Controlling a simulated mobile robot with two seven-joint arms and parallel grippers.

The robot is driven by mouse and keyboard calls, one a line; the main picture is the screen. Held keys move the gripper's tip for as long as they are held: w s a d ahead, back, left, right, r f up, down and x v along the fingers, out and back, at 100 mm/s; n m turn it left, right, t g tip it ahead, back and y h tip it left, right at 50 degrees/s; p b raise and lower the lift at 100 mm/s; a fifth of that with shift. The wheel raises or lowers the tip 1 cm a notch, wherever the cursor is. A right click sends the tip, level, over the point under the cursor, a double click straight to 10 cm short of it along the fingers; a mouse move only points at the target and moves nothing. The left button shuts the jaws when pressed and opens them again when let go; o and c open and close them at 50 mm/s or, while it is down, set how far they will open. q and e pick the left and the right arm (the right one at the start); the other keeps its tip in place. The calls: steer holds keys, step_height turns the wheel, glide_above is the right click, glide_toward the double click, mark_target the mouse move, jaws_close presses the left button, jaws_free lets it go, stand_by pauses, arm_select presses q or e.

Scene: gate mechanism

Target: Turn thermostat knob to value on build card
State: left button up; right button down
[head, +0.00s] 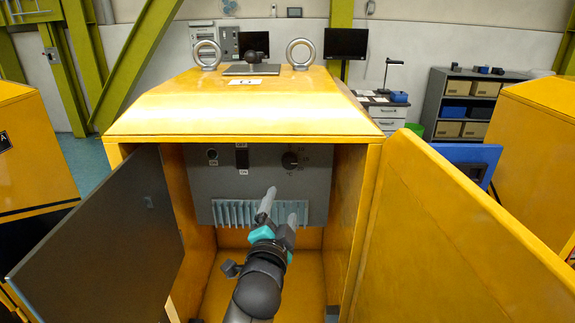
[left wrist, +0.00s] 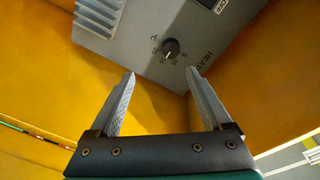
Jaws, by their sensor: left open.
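The thermostat knob (head: 290,160) is a small black dial on the grey panel (head: 215,185) inside the open yellow cabinet (head: 172,109). My left gripper (head: 282,203) is inside the cabinet opening, below the knob in the head view. In the left wrist view the open, empty fingers (left wrist: 163,85) point towards the panel, with the knob ahead between them, apart from them. No build card can be made out. My right gripper is not in view.
A dark door (head: 105,240) stands open on the left and a yellow door (head: 450,235) on the right. A finned heater block (head: 235,213) sits below the panel's controls. A black switch (head: 242,158) and a round button (head: 212,154) are left of the knob.

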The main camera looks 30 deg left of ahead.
arm_select(q)
steer(key=r, duration=0.2)
glide_toward(288, 164)
steer(key=x, duration=0.8)
steer(key=shift+w+a+p, duration=0.1)
steer(key=shift+w+p, duration=0.15)
steer(key=shift+p, duration=0.15)
jaws_close()
stand_by(0.6)
